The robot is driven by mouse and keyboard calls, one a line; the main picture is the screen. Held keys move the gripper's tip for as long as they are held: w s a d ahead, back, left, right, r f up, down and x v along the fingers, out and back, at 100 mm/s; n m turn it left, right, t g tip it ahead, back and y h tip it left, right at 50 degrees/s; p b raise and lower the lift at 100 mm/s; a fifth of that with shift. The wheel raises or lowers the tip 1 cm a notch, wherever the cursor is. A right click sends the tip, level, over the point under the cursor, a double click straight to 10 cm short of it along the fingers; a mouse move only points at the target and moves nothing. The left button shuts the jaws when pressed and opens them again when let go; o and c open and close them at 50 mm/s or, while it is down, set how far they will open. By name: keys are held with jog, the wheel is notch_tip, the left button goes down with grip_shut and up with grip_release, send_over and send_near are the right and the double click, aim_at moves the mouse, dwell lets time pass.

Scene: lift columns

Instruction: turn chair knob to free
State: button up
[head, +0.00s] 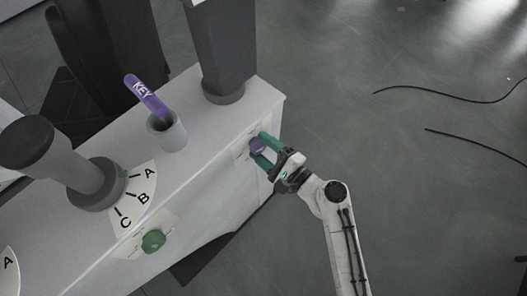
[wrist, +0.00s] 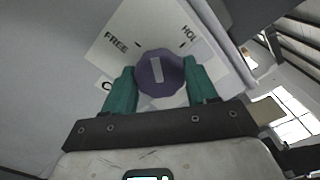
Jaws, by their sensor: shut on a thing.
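A purple round knob (wrist: 160,73) sits on a white label plate (wrist: 122,28) with "FREE" at the left and letters reading "HOL" at the right, partly cut off by shadow or edge. A pale bar on the knob's face stands nearly upright in the wrist view, between the two words. My gripper (wrist: 161,88) has its teal fingers on both sides of the knob and is shut on it. In the head view, my gripper (head: 262,148) reaches the front face of the white cabinet from the right, and the purple knob (head: 257,145) shows between the fingers.
The white cabinet (head: 205,190) also bears a green knob (head: 153,241), a grey lever column (head: 85,180) beside an A-B-C scale, and a grey cup (head: 167,132) holding a purple KEY stick (head: 147,96). Black cables lie on the floor at right, which is otherwise open.

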jog(key=n+b, duration=0.2)
jog(key=n, duration=0.1)
jog(key=n+b, duration=0.1)
jog(key=shift+f+b, duration=0.25)
jog(key=shift+b, duration=0.15)
jog(key=shift+r+n+b, duration=0.1)
jog(key=shift+n+b, duration=0.85)
jog(key=shift+n, duration=0.35)
jog(key=o, duration=1)
jog(key=shift+r, duration=0.1)
jog(key=shift+o, duration=0.2)
jog(key=b+v, duration=0.1)
jog(key=v, duration=1)
